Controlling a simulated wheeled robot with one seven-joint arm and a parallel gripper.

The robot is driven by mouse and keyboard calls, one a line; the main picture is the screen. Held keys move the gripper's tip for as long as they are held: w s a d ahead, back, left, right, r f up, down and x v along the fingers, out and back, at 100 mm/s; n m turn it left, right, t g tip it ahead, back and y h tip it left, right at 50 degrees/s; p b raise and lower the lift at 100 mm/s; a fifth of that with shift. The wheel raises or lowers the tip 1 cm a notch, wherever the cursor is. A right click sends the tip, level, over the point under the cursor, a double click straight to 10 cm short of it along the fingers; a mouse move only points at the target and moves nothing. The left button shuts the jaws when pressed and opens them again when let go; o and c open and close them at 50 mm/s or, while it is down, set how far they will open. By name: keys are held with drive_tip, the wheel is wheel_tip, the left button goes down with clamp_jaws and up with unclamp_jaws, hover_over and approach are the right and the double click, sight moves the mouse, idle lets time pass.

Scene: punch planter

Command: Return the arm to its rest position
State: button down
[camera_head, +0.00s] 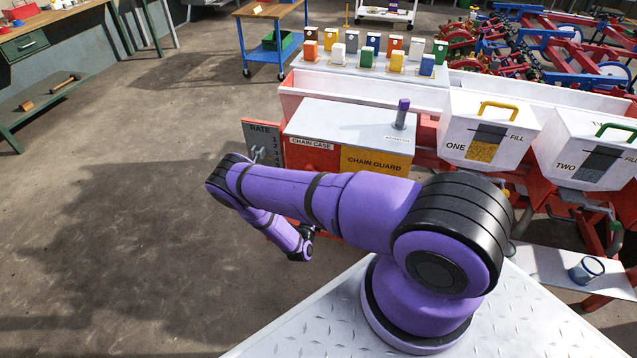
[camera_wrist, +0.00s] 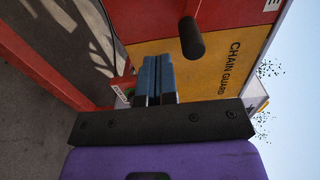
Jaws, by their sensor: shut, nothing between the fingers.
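My purple arm (camera_head: 350,205) reaches left from its base, bends at the elbow and folds back down to the right beside the planter. In the wrist view the blue fingers of my gripper (camera_wrist: 155,78) are shut together with nothing between them. They point toward the planter's yellow chain guard (camera_wrist: 215,62), which also shows in the head view (camera_head: 375,160). A dark round-ended handle (camera_wrist: 192,40) stands out in front of the guard, just beyond and right of the fingertips. In the head view the fingers cannot be made out.
The planter carries white hoppers marked ONE (camera_head: 484,140) and TWO (camera_head: 598,155). A rate plate (camera_head: 264,143) stands left of the chain case. A blue-rimmed cup (camera_head: 586,270) sits on a white shelf at right. A red bar (camera_wrist: 40,60) runs left of my gripper. The floor at left is clear.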

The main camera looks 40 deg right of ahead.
drive_tip(key=shift+s+a, duration=0.2)
drive_tip(key=shift+r, duration=0.1)
idle(0.4)
